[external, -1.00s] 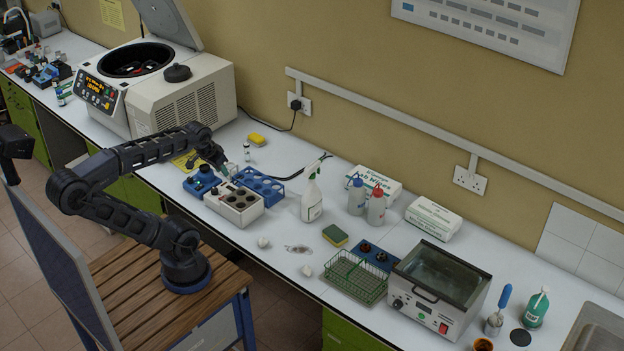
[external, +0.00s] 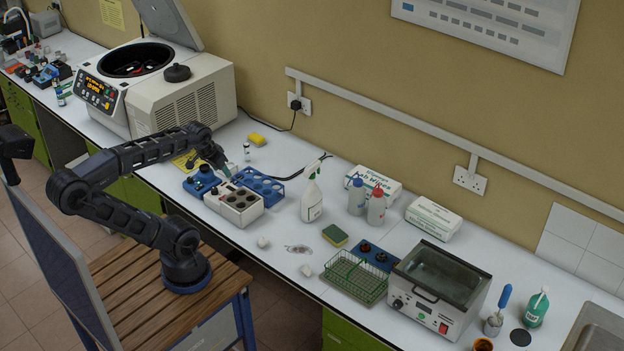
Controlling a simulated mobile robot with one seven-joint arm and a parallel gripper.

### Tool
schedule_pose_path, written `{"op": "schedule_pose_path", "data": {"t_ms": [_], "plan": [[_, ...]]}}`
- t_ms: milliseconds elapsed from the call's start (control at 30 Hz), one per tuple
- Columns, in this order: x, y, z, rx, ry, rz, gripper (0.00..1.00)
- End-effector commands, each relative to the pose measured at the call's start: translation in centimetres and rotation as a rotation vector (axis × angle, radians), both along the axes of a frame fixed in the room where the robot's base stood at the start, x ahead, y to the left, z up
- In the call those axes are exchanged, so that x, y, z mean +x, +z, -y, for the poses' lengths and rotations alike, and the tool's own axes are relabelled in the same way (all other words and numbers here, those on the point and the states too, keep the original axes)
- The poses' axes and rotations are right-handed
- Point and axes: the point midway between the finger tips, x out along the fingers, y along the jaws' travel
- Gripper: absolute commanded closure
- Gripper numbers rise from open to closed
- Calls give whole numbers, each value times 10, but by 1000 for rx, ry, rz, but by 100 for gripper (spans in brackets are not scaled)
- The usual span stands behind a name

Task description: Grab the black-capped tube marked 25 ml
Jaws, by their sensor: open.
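My gripper (external: 224,168) is open above the left part of the bench, over the gap between a blue rack and a white block heater. A blue rack with dark round tops (external: 201,181) stands at its left. The white block heater (external: 239,205) with dark wells stands just below it. A blue rack with open holes (external: 262,185) is to the right. A small vial (external: 247,152) with a dark cap stands upright behind the racks. No 25 ml marking can be read at this size, so I cannot tell which item is the black-capped tube.
A large centrifuge (external: 190,95) with its lid raised stands at the back left. A spray bottle (external: 312,200) and two wash bottles (external: 366,200) stand to the right. A green wire basket (external: 355,278) and a water bath (external: 436,288) are farther right.

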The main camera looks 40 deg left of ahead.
Motion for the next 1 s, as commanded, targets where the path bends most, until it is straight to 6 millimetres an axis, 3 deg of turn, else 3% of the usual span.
{"op": "schedule_pose_path", "data": {"t_ms": [300, 467, 733, 1000], "plan": [[2, 1, -1, 3, -5, -2, 47], [20, 7, -6, 34, -55, -20, 47], [82, 21, -26, 129, -242, -81, 47], [149, 22, -55, 208, -444, -145, 47]]}}
